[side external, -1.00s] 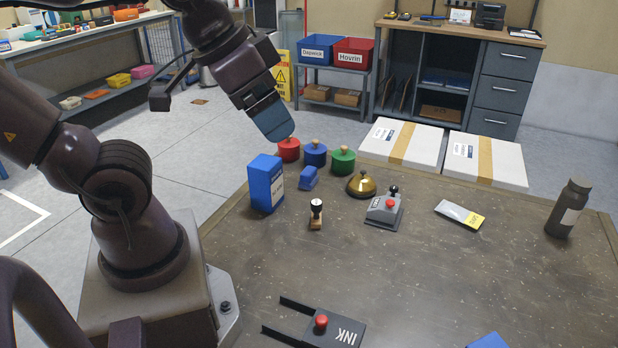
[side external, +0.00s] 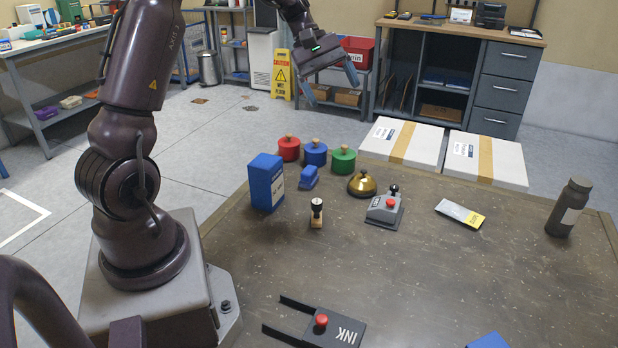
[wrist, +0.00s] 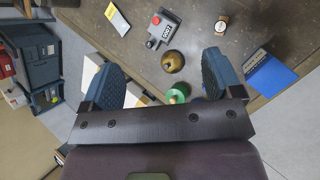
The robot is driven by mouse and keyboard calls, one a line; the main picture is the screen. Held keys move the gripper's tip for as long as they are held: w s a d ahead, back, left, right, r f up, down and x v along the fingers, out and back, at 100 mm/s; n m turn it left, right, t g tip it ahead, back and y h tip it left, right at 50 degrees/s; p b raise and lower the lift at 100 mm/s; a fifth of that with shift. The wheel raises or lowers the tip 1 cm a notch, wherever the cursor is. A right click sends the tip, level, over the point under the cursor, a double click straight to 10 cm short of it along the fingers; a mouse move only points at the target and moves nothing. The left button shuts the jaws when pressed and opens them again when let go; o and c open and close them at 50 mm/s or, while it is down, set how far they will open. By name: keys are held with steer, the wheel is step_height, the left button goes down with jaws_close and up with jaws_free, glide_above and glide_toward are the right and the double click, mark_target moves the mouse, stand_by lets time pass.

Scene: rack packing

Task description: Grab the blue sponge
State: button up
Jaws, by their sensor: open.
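A small blue block (side external: 309,178), which looks like the sponge, lies on the table right of a tall blue box (side external: 266,183) with a white label. Another blue thing (side external: 488,341) is cut off at the bottom edge, so I cannot tell what it is. My gripper (side external: 332,84) is open and empty, high beyond the table's far edge and well away from the small blue block. In the wrist view, the blue box (wrist: 271,78) shows right of the right finger; the small blue block is hard to make out there.
Red (side external: 289,148), blue (side external: 315,153) and green (side external: 343,159) knobbed pots stand close behind the block. A brass bell (side external: 362,184), a stamp (side external: 316,213) and a grey device (side external: 384,209) are nearby. A dark bottle (side external: 567,207) stands right.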

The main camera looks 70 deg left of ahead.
steer(key=a+f+n+t+h, duration=0.2)
steer(key=a+f+n, duration=0.3)
steer(key=a+f, duration=0.6)
steer(key=n+t+h, duration=0.1)
steer(key=n+t, duration=0.3)
steer(key=n, duration=0.2)
glide_toward(308, 169)
steer(key=shift+a+r, duration=0.25)
steer(key=shift+r, duration=0.25)
steer(key=shift+s+f, duration=0.1)
steer(key=shift+f, duration=0.25)
steer(key=x, duration=1.2)
steer(key=shift+d+f, duration=0.15)
steer(key=shift+d, duration=0.15)
steer(key=c, duration=0.9)
